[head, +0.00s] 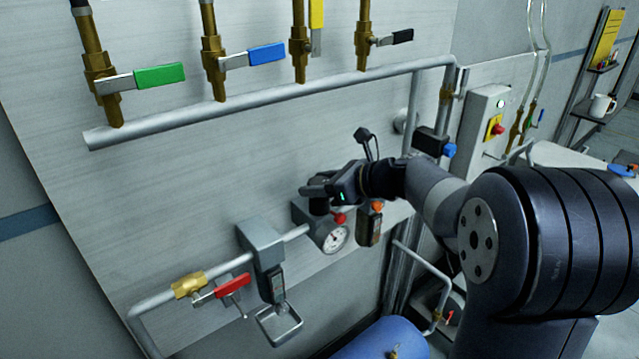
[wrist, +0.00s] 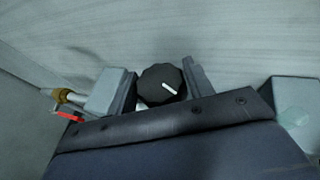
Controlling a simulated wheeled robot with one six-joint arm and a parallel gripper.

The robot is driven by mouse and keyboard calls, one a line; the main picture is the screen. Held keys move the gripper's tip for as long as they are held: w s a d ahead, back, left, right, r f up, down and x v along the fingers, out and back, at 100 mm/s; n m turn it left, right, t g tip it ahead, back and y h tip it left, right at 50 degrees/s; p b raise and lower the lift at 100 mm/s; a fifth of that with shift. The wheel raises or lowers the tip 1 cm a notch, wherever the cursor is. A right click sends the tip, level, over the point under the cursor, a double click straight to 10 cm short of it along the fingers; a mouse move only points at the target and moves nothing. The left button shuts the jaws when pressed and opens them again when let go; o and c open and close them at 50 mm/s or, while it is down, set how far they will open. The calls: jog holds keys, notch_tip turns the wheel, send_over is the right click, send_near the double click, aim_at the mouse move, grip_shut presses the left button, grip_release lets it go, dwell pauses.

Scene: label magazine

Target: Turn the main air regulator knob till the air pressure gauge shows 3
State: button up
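The black ribbed regulator knob (wrist: 162,85) has a white mark pointing to the lower right in the wrist view. My gripper (head: 318,190) is at the regulator in the head view, over the knob. In the wrist view its two fingers (wrist: 160,82) stand apart, one on each side of the knob. Whether both fingers press on it I cannot tell. The air pressure gauge (head: 335,238) is a round white dial on the front of the grey regulator body (head: 301,213); its needle is too small to read surely.
A red-handled valve (head: 232,286) and a grey pipe unit (head: 262,243) are left of the regulator. A small device with an orange knob (head: 375,208) is close on its right. Valves with green (head: 159,76), blue, yellow and black handles are above. A blue tank (head: 385,342) is below.

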jog(key=c, duration=0.6)
jog(key=shift+o, duration=0.2)
jog(key=shift+r+n+g+p, duration=0.1)
jog(key=shift+n+g+p, duration=0.25)
jog(key=shift+p, duration=0.2)
jog(key=n+g+y+p, duration=0.2)
jog(key=p, duration=0.1)
jog(key=shift+r+n+g, duration=0.1)
jog(key=shift+n+g, duration=0.25)
jog(key=n+g+p, duration=0.2)
jog(key=p, duration=0.1)
jog(key=shift+g, duration=0.4)
jog(key=shift+f+n, duration=0.2)
jog(key=shift+n, duration=0.2)
jog(key=o, duration=1)
jog(key=shift+y, duration=0.3)
